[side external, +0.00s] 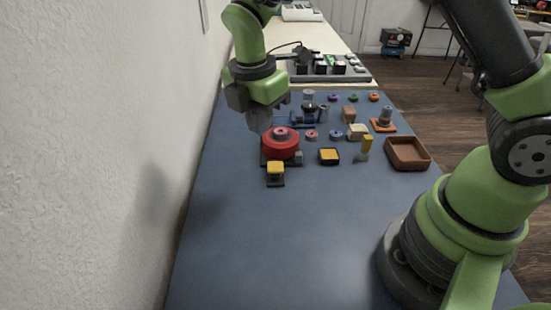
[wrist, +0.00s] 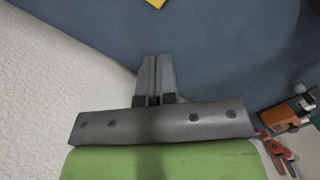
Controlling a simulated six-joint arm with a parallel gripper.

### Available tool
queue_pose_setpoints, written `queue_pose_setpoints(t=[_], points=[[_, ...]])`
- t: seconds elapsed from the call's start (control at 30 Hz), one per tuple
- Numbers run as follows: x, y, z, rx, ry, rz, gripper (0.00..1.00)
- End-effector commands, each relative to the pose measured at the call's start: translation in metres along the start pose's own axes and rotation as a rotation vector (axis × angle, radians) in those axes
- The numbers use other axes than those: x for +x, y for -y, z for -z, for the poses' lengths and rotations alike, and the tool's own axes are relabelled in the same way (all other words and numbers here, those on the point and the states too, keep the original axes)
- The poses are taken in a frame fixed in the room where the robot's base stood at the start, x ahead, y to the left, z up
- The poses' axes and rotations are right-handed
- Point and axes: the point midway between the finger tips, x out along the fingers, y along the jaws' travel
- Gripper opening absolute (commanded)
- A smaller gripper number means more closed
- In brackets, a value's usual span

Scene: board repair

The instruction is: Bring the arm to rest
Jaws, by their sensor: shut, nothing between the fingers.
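My gripper (side external: 259,122) hangs at the left edge of the blue mat in the side view, pointing down, just behind and left of a red round part (side external: 281,145). In the wrist view the two grey fingers of my gripper (wrist: 155,62) are together, with nothing between them. From the side view I cannot tell the exact height of the fingertips above the table. The blue mat (side external: 270,240) lies below, with a white wall on its left.
A yellow-topped block (side external: 275,170) stands in front of the red part. The front of the mat is clear.

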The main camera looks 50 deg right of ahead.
Motion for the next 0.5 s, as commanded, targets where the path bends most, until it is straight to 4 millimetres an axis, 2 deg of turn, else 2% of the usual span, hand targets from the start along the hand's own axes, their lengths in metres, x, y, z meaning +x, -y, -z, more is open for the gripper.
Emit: queue_pose_setpoints(t=[0.17, 0.27, 0.37, 0.5], points=[[-0.012, 0.003, -0.003, 0.065, -0.012, -0.02, 0.0], [-0.037, 0.012, -0.01, 0.218, -0.046, -0.061, 0.0], [-0.071, 0.029, -0.019, 0.451, -0.105, -0.115, 0.0], [-0.112, 0.062, -0.03, 0.805, -0.217, -0.178, 0.0]])
